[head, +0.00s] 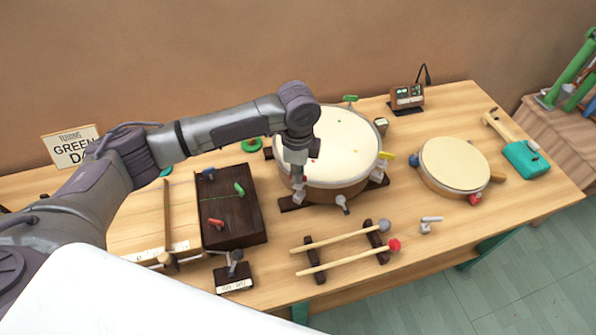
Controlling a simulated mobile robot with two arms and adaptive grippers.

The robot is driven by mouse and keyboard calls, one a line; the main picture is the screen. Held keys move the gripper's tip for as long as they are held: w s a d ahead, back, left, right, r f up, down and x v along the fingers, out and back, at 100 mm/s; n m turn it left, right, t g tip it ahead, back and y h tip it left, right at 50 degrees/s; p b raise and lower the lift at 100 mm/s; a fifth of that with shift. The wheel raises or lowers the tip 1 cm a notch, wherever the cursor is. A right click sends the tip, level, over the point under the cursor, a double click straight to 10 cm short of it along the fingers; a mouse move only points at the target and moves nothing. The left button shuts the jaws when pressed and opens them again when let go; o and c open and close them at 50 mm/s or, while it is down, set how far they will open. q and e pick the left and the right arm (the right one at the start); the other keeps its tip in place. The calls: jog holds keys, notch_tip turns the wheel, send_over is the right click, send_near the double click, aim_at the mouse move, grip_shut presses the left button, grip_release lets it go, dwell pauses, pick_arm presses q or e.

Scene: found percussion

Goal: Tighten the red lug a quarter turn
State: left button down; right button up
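The large drum (345,140) with a cream head sits in a dark wooden cradle at the middle of the table. On its rim I see a green lug (350,98), a yellow lug (386,157) and a grey lug (342,203). My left gripper (298,188) points down at the drum's left front rim and hides part of it. A tiny red patch shows beside the gripper; I cannot tell what it belongs to. A red knob (474,199) is on the front of the smaller drum (455,164). The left fingers are too small to read. My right gripper is out of view.
A dark box (231,206) with coloured handles stands left of the drum. Mallets (340,263) lie on a rack in front, with a small grey key-like piece (430,224) to their right. A device (406,98) stands behind. Bare table lies at front right.

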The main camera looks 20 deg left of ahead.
pick_arm(q)
jog(key=shift+r+m+p, duration=0.1)
jog(key=shift+m+p, duration=0.2)
jog(key=shift+p, duration=0.1)
jog(key=m+p, duration=0.2)
jog(key=shift+r+m, duration=0.1)
jog(key=shift+m, duration=0.3)
jog(key=m+p, duration=0.2)
jog(key=m, duration=0.2)
jog(key=m+p, duration=0.1)
jog(key=m, duration=0.4)
jog(key=shift+p, duration=0.3)
jog(key=m, duration=0.5)
jog(key=shift+f, duration=0.2)
jog(key=shift+m, duration=0.3)
jog(key=c, duration=1.3)
grip_release()
